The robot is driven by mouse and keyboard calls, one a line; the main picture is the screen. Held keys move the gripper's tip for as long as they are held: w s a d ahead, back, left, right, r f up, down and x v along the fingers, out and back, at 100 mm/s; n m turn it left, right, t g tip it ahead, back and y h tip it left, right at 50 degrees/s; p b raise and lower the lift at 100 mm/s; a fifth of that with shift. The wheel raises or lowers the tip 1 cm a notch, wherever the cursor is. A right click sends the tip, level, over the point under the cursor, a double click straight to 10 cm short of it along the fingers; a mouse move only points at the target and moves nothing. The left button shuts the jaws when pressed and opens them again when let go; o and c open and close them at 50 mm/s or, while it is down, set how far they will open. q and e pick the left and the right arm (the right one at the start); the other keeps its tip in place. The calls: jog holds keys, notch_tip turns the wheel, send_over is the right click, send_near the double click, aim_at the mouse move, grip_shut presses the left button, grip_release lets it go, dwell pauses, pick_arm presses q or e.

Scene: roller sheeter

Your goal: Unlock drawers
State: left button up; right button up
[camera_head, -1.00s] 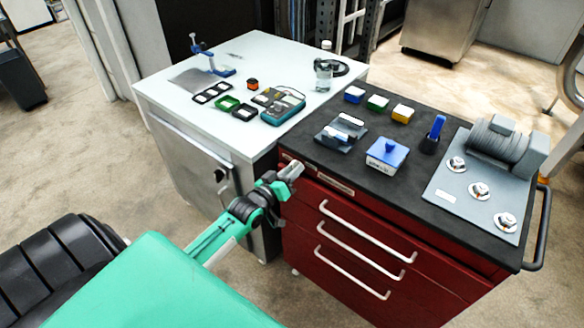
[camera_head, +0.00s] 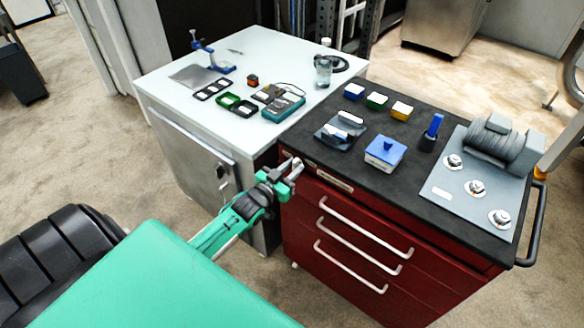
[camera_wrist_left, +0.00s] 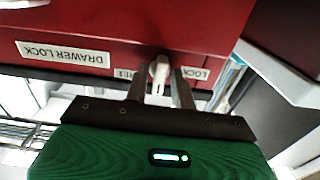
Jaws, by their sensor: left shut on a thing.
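The red drawer cabinet (camera_head: 440,284) has a dark top and several pale bar handles, one being the top handle (camera_head: 365,228). My left gripper (camera_head: 293,166) is at the upper left corner of its front. In the left wrist view, my left gripper (camera_wrist_left: 160,88) has its two fingers around a small pale lock knob (camera_wrist_left: 159,67) on the red front. A "DRAWER LOCK" label (camera_wrist_left: 64,53) and a "LOCK" label (camera_wrist_left: 195,74) flank it. Another label beside the knob is partly hidden by a finger. My right gripper is out of view.
A white-topped table (camera_head: 270,50) stands left of the cabinet, holding a clear bottle (camera_head: 323,68) and several small items. On the cabinet top are a blue-lidded box (camera_head: 385,153), small coloured boxes and a grey roller machine (camera_head: 495,150). The floor in front is clear.

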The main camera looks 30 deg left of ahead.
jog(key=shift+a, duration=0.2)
pick_arm(q)
jog(key=o, duration=0.7)
